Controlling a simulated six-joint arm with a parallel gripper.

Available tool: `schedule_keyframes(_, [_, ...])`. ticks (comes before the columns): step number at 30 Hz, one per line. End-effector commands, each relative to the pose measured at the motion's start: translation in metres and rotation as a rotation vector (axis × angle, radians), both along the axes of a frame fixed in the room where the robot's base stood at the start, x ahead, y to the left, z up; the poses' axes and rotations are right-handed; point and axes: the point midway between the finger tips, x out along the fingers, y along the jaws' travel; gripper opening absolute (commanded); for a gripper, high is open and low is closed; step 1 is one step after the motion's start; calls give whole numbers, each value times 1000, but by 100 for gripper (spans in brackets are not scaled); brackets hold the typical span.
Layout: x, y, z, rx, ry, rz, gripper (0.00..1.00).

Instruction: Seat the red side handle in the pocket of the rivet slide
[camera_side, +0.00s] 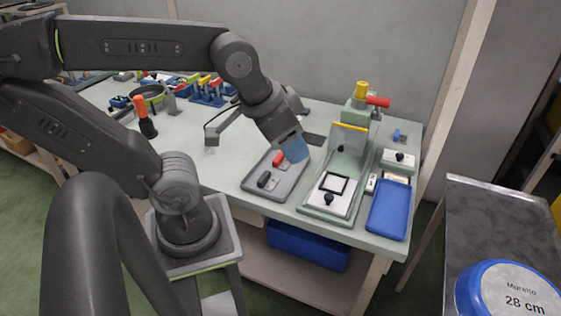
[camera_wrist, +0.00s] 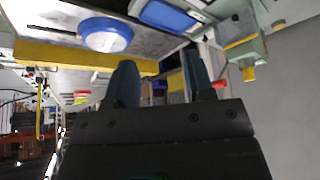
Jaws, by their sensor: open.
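The red side handle (camera_side: 278,159) lies in the grey tray (camera_side: 250,188) on the bench, beside a dark handle (camera_side: 264,180). My gripper (camera_side: 295,150) has blue fingers and is just to the right of the red handle in the side view, apparently above the tray; its exact height is unclear. The wrist view shows the gripper (camera_wrist: 158,82) with its fingers apart and nothing clearly held between them. The rivet slide (camera_side: 330,204) is a white plate with a black-framed pocket (camera_side: 334,184) and a black knob, at the front of the green press (camera_side: 349,150).
The press has a yellow guard bar (camera_side: 350,127) and a red lever (camera_side: 378,101). A blue tray (camera_side: 388,210) is right of it. An orange-handled tool (camera_side: 142,112) stands at the left. A blue-rimmed disc (camera_side: 507,290) labelled 28 cm is at lower right.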

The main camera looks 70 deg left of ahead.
Motion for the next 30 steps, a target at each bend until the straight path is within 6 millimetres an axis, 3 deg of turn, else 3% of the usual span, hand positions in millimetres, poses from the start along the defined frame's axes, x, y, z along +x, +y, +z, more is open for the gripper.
schedule_keyframes(7, [7,6,-1,1,13,26,48])
schedule_keyframes(11, [32,31,-6,-1,63,127,48])
schedule_keyframes(15, [67,86,-23,-17,145,296,48])
schedule_keyframes(20, [91,165,-56,-54,234,492,48])
schedule_keyframes(24, [92,230,-90,-96,297,639,48])
schedule_keyframes(27, [87,264,-110,-121,328,712,48])
schedule_keyframes(30, [81,284,-123,-137,344,757,48])
